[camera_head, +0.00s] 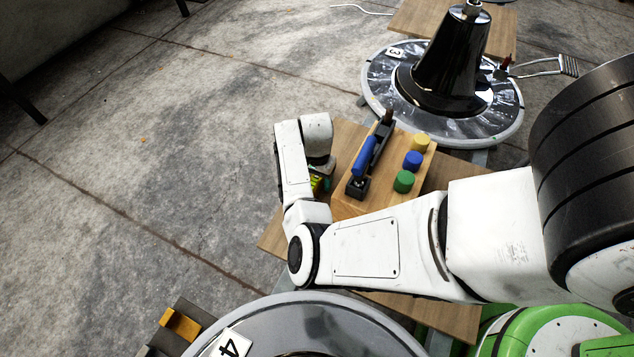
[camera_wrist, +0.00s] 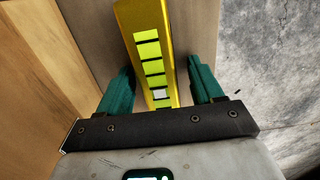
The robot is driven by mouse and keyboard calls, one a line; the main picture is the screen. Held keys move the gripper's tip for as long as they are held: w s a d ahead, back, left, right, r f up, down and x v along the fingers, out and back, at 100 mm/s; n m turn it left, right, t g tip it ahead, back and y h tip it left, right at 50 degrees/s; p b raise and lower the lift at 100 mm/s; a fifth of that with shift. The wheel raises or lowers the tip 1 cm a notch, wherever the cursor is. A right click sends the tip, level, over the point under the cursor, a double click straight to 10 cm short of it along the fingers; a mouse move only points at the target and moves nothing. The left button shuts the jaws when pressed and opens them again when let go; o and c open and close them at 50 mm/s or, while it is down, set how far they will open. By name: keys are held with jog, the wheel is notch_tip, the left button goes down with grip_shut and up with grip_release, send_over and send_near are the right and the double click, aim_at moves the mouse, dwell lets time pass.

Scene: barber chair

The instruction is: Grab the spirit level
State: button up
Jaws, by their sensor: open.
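The yellow spirit level (camera_wrist: 140,18), with bright yellow-green squares along its top, runs from the top of the wrist view down between my gripper's fingers. My gripper (camera_wrist: 160,75) is open, with one teal finger on each side of the level and a visible gap at both sides. The level's near end is hidden by the gripper's dark body. In the head view, only a small yellow-green piece of the level (camera_head: 317,184) shows beside my arm, which covers most of my gripper.
A wooden block (camera_head: 349,206) to the right carries a blue-handled tool (camera_head: 364,157) and green (camera_head: 404,181), blue (camera_head: 413,161) and yellow (camera_head: 421,142) knobs. A round base with a black cone (camera_head: 450,65) stands behind. Open concrete floor lies left.

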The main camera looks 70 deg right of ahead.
jog(key=shift+c, duration=0.3)
jog(key=shift+r, duration=0.1)
jog(key=c, duration=1.1)
jog(key=shift+c, duration=0.2)
